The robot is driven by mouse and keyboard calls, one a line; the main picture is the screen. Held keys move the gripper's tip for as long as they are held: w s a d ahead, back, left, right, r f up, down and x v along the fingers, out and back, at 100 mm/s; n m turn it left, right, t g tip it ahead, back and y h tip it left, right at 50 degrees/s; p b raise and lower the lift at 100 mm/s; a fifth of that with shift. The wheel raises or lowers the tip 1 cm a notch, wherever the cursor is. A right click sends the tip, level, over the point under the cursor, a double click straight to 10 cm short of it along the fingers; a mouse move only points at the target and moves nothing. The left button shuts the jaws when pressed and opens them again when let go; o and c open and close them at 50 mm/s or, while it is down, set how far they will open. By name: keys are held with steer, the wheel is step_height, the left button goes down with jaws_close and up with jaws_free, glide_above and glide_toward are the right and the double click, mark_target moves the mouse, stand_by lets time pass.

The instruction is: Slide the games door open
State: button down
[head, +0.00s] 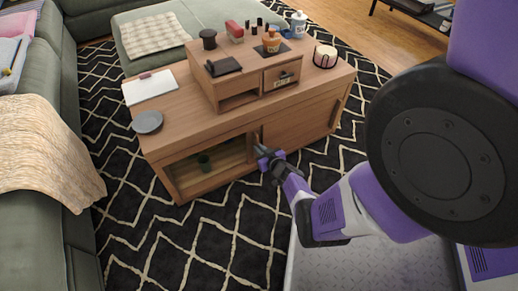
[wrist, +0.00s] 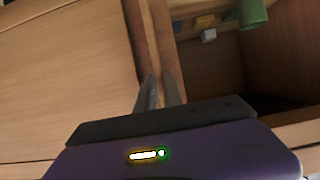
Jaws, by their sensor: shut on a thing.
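The games door (head: 296,127) is a flat wooden panel on the front of the low wooden cabinet, to the right of an open compartment (head: 215,168). My gripper (head: 264,156) is at the door's left edge, beside the opening. In the wrist view, my gripper (wrist: 160,92) has its two dark fingers shut on an upright wooden strip along the edge of the door (wrist: 75,75). The opening shows to the right there, with a green cup (wrist: 252,12) upside down in the picture. The cup (head: 204,161) also shows in the head view.
Small yellow, blue and white things (wrist: 208,28) lie in the compartment. On the cabinet top are a grey plate (head: 147,121), white papers (head: 150,87) and a raised drawer unit (head: 238,100). A green sofa (head: 48,115) stands left; patterned rug (head: 180,235) lies in front.

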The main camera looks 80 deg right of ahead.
steer(key=shift+s+d, duration=0.25)
steer(key=shift+s, duration=0.1)
steer(key=c, duration=1.5)
jaws_free()
steer(key=shift+w, duration=0.15)
